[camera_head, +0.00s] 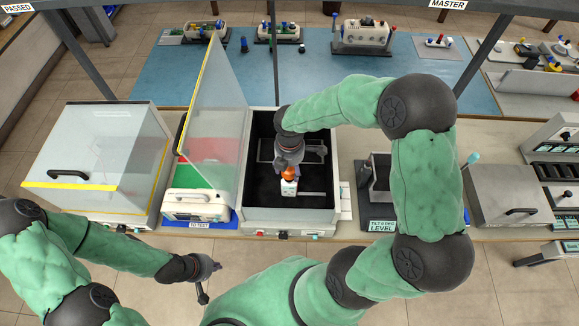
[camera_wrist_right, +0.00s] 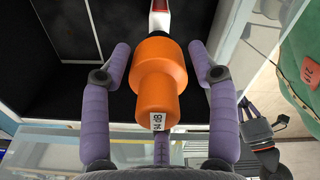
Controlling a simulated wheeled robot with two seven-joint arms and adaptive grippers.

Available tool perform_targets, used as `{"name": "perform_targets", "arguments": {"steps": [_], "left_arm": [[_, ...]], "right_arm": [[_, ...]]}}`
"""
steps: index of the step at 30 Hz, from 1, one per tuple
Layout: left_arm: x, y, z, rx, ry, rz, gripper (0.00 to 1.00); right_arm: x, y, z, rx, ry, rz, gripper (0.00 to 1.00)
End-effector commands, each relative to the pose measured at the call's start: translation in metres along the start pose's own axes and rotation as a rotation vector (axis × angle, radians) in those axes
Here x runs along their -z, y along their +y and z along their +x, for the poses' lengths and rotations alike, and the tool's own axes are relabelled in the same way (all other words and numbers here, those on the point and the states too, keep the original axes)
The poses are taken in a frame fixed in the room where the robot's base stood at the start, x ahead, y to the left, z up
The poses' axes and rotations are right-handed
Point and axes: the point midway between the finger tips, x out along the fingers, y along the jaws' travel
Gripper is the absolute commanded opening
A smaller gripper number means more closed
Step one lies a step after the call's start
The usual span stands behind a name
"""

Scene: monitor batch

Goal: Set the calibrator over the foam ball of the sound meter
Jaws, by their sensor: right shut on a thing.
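The orange calibrator (camera_head: 288,173) is in my right gripper (camera_head: 288,166), inside the open black-lined box. In the right wrist view the calibrator (camera_wrist_right: 160,82) is a stepped orange cylinder with a small white label, between the purple fingers (camera_wrist_right: 160,75). A white and red end of the sound meter (camera_wrist_right: 160,18) lines up with the calibrator's far end and seems to meet it. The white sound meter (camera_head: 289,188) also shows below the calibrator in the head view. The foam ball is hidden. My left gripper (camera_head: 210,280) is empty, fingers spread, in front of the bench.
The box (camera_head: 240,219) has its clear yellow-edged lid (camera_head: 212,105) raised at the left. A closed clear-lidded box (camera_head: 105,150) stands further left. A "LEVEL" stand (camera_head: 380,224) and a grey box (camera_head: 512,195) are at the right. The blue mat (camera_head: 330,80) behind holds several instruments.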

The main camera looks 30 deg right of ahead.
Motion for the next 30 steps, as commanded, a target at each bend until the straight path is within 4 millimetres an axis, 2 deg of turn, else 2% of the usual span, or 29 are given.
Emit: {"name": "perform_targets", "arguments": {"steps": [30], "left_arm": [[0.0,-0.004,0.012,0.0,0.0,0.0,0.0]], "right_arm": [[0.0,0.0,0.018,-0.001,0.0,0.0,0.24]]}}
